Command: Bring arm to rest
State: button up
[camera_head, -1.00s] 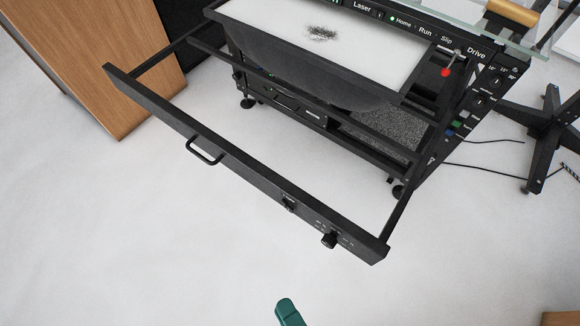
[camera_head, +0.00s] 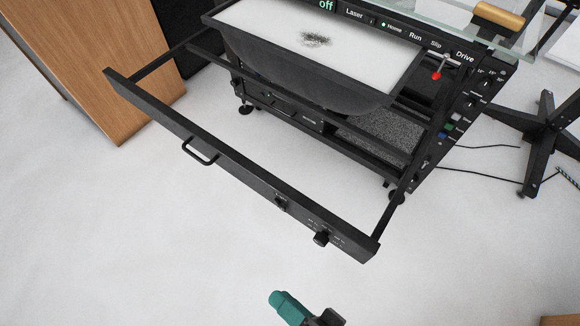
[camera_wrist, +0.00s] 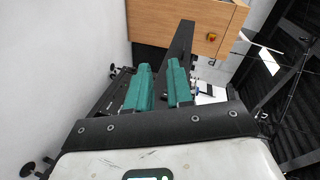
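My gripper (camera_head: 288,304) shows at the bottom of the head view, with a teal finger and a dark part beside it. It is apart from the black pulled-out front bar (camera_head: 240,172) of the turntable rig, with floor between them in the picture. In the wrist view my gripper's two teal fingers (camera_wrist: 159,68) stand apart with a gap between them. A dark bar shows beyond the gap, and I see nothing held.
The rig's white-topped tray (camera_head: 300,38) and control panel (camera_head: 420,38) with a red-tipped lever (camera_head: 437,75) are at the top. A wooden cabinet (camera_head: 110,60) stands at left. A black stand (camera_head: 545,125) is at right. The pale floor (camera_head: 130,240) in front is clear.

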jog(key=w+d+f+n+g+h, duration=0.3)
jog(key=d+f+n+g+h, duration=0.3)
jog(key=d, duration=0.5)
jog(key=s+d+f+m+g+h, duration=0.1)
jog(key=s+d+g+h, duration=0.15)
jog(key=d, duration=0.55)
jog(key=s+d+g+h, duration=0.1)
jog(key=d+h, duration=0.2)
jog(key=d, duration=0.5)
notch_tip(320, 180, up, 18)
jog(key=p, duration=1.8)
jog(key=shift+s+d+f, duration=0.15)
jog(key=shift+s+d, duration=0.05)
jog(key=shift+d, duration=0.25)
